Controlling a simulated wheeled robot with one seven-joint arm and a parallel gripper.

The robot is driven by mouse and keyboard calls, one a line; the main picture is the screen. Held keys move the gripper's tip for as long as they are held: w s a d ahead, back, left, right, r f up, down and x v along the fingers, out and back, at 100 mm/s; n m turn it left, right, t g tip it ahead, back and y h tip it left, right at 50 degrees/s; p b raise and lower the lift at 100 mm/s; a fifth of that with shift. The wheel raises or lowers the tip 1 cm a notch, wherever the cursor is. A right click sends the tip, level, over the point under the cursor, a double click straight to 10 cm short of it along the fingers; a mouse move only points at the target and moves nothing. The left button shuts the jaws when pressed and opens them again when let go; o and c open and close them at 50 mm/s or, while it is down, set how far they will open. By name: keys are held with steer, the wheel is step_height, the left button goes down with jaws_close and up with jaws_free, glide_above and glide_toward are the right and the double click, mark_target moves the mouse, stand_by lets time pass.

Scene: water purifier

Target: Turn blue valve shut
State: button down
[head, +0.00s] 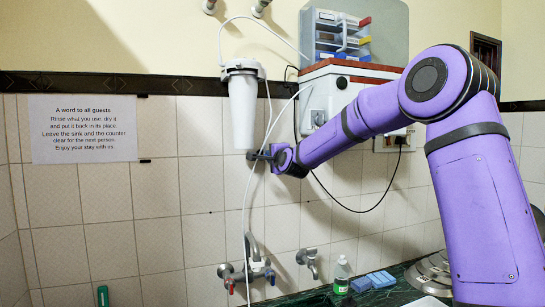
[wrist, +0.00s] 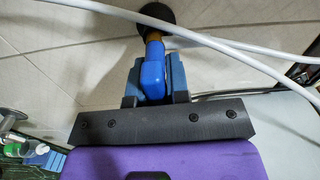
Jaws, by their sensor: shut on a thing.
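In the wrist view a blue valve (wrist: 152,76) with a short brass-coloured stem stands out from a round black base (wrist: 156,14) on the tiled wall. My gripper (wrist: 154,66) is shut on the blue handle, with a finger on each side of it. In the head view my gripper (head: 268,157) is at the wall just below the white filter cylinder (head: 243,105). There the blue handle is hidden by my gripper. How far the valve is turned cannot be told.
White hoses (wrist: 205,38) cross close in front of the valve base. Below is a wall tap (head: 247,272) with small red and blue handles. A white box (head: 330,95) is right of the filter. A bottle (head: 342,275) and blue sponges (head: 374,281) stand on the dark counter.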

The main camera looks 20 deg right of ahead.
steer(key=shift+f+m, duration=0.15)
steer(key=shift+m, duration=0.25)
steer(key=c, duration=1.1)
jaws_free()
steer(key=shift+s, duration=0.15)
steer(key=s, duration=1)
steer(key=shift+s, duration=0.3)
